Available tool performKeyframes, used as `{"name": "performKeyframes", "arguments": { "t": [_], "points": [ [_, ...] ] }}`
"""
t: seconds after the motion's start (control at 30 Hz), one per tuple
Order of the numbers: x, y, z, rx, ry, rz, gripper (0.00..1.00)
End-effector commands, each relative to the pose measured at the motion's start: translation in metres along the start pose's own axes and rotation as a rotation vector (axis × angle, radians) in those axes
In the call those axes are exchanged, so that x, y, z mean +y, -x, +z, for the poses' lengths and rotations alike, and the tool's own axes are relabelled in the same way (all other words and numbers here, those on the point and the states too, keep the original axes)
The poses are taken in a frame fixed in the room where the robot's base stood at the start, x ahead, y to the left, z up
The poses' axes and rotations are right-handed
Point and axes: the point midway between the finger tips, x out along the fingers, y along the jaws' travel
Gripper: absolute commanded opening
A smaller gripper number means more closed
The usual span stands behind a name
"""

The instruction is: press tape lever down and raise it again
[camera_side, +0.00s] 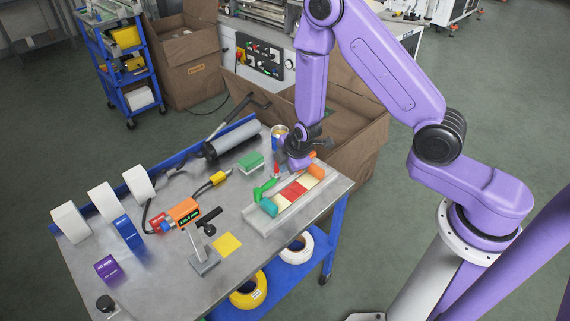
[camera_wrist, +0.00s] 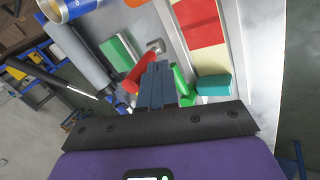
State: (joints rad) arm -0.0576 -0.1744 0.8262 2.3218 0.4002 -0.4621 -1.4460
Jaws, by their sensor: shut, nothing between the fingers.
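My gripper (camera_side: 296,158) is over the right part of the bench, beside a tray of coloured blocks. In the wrist view its dark fingers (camera_wrist: 158,72) are together and empty. A red handle (camera_wrist: 139,74) lies just left of the fingertips, and a green handle (camera_wrist: 181,84) is just to their right. In the side view the green handle (camera_side: 264,189) stands at the tray's left edge, with the red handle (camera_side: 277,171) behind it. No readable label shows which one is the tape lever. Contact between the fingers and either handle cannot be told.
The tray (camera_side: 260,222) holds red, cream, orange and teal blocks. A green block (camera_side: 251,162), a grey cylinder (camera_side: 232,139) and a can (camera_side: 279,131) are nearby.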

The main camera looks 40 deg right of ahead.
Motion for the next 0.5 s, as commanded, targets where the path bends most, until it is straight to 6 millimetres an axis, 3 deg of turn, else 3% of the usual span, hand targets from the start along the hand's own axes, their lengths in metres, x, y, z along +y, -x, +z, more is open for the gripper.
{"name": "performKeyframes", "arguments": {
  "t": [0.5],
  "points": [
    [0.0095,-0.0019,-0.0015,0.000,-0.003,0.002,0.00]
  ]
}}
